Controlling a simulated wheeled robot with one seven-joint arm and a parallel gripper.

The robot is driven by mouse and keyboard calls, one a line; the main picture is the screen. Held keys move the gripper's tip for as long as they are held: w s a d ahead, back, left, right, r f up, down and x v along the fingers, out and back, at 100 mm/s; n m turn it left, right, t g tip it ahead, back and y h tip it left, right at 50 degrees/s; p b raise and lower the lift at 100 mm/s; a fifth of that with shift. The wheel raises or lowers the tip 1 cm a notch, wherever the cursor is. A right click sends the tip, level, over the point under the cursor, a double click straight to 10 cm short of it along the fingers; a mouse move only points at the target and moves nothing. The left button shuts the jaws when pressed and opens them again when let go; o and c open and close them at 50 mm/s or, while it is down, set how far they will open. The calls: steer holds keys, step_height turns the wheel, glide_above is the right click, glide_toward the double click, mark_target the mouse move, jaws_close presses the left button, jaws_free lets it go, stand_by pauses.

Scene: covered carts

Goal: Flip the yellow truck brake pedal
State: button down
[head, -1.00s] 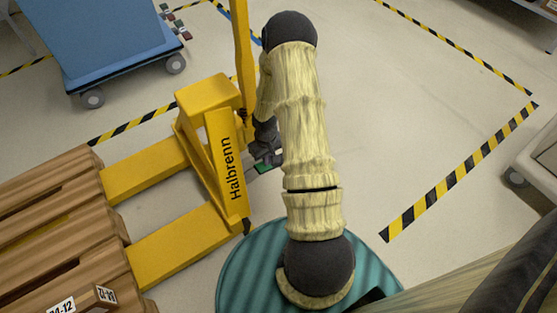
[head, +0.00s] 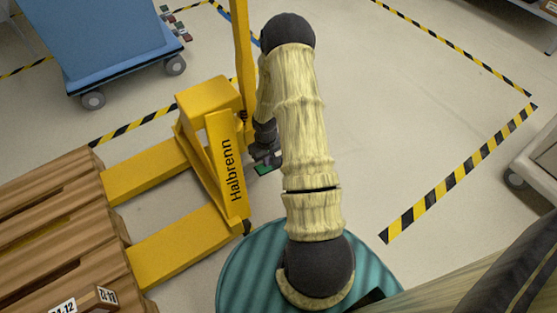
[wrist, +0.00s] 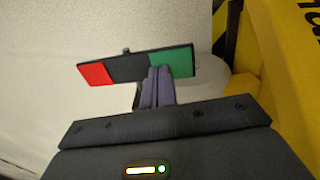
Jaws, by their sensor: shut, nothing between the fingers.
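The yellow truck (head: 205,150), lettered "Halbrenn", stands left of my arm. Its brake pedal is a flat dark bar with a red end and a green end. In the wrist view the pedal (wrist: 128,68) spans the upper middle, red end at left, green end at right. In the head view only the green part of the pedal (head: 264,169) shows clearly; my arm hides much of the rest. My gripper (wrist: 158,76) is shut and empty, its fingertips at the pedal beside the inner edge of the green end. I cannot tell whether they touch it.
A wooden pallet (head: 60,215) sits on the truck's forks at the left. A blue covered cart (head: 110,40) stands behind at upper left, another cart (head: 540,165) at the right edge. The truck's yellow body (wrist: 285,70) is close at right in the wrist view. Floor right of my arm is clear.

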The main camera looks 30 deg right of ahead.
steer(key=shift+r+p, duration=2.75)
steer(key=shift+r, duration=0.25)
steer(key=s+a+r+t+p, duration=0.1)
steer(key=a+r+p, duration=0.2)
steer(key=r, duration=0.9)
steer(key=s+a+r+p, duration=0.2)
steer(key=a+r+p, duration=0.15)
steer(key=r, duration=0.85)
steer(key=s+a+r+t+p, duration=0.1)
steer(key=s+a+r+p, duration=0.3)
steer(key=r, duration=0.4)
steer(key=s+a+r+t+p, duration=0.1)
steer(key=s+a+r, duration=0.2)
steer(key=s+r, duration=0.4)
step_height(320, 180, up, 38)
steer(key=w+p, duration=0.1)
steer(key=p, duration=3.6)
steer(key=shift+w, duration=0.25)
